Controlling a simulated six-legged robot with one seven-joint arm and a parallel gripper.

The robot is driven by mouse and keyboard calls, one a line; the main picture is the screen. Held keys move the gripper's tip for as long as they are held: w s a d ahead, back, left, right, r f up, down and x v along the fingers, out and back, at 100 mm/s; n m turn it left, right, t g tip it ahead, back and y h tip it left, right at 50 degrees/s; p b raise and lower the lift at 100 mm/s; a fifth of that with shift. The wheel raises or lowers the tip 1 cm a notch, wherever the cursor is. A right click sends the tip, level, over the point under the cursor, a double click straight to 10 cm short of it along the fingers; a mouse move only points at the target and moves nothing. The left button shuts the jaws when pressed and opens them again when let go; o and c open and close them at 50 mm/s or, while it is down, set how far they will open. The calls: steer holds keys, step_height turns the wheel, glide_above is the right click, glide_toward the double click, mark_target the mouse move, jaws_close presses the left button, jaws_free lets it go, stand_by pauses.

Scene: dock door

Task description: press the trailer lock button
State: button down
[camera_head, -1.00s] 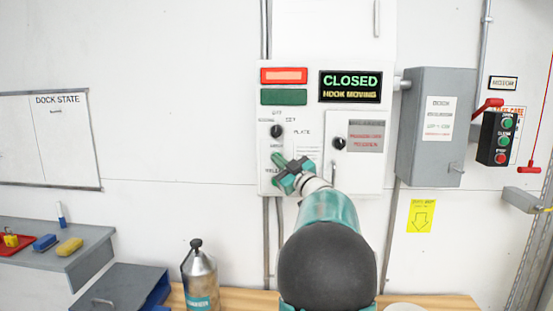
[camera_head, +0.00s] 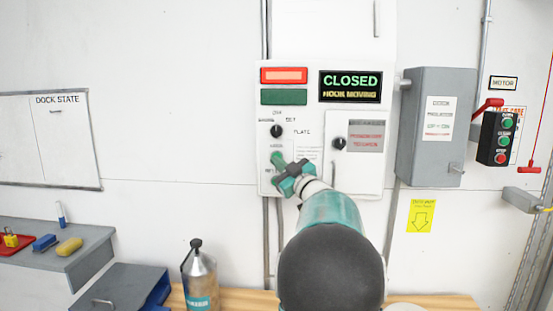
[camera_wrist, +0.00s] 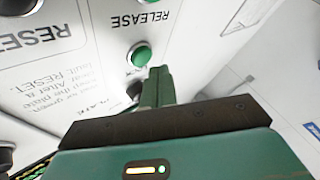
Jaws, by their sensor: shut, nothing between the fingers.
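A white control panel (camera_head: 297,112) hangs on the wall, with a green button reading RELEASE below it in the upside-down wrist view (camera_wrist: 139,55). A dark round part (camera_wrist: 134,90) beside it is partly hidden by my fingers; I cannot tell whether it is the lock button. My gripper (camera_wrist: 160,72) is shut and empty, close to the panel face. In the head view my gripper (camera_head: 280,163) covers the panel's lower left. Contact cannot be told.
The display (camera_head: 350,87) reads CLOSED, HOOK MOVING. A red lamp (camera_head: 284,75) is lit above a darker green one (camera_head: 284,97). A dark knob (camera_head: 276,131) sits above my gripper. A grey box (camera_head: 436,125) and push-button station (camera_head: 496,138) are to the right.

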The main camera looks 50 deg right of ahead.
steer(key=shift+s+a, duration=0.75)
steer(key=shift+a, duration=0.2)
steer(key=shift+s+a, duration=0.75)
steer(key=shift+a, duration=0.15)
steer(key=s+a+f+m+g+h, duration=0.1)
steer(key=a+f+m+g+h, duration=0.2)
steer(key=a, duration=0.8)
steer(key=s+a+f+m+g, duration=0.1)
steer(key=a+f+m+g, duration=0.35)
steer(key=a, duration=0.55)
steer(key=s+a+f+n+g+y, duration=0.2)
steer(key=s+a+f+g+y, duration=0.1)
steer(key=s+a+f, duration=0.4)
steer(key=s+a+f+n+g+y, duration=0.1)
steer(key=s+a+f+g+y, duration=0.2)
steer(key=s+a, duration=0.8)
steer(key=a+f+g, duration=0.2)
steer(key=a+f, duration=0.1)
steer(key=f, duration=0.1)
steer(key=shift+s+a+f+n, duration=0.15)
steer(key=shift+s+f+n, duration=0.05)
steer(key=shift+n, duration=0.15)
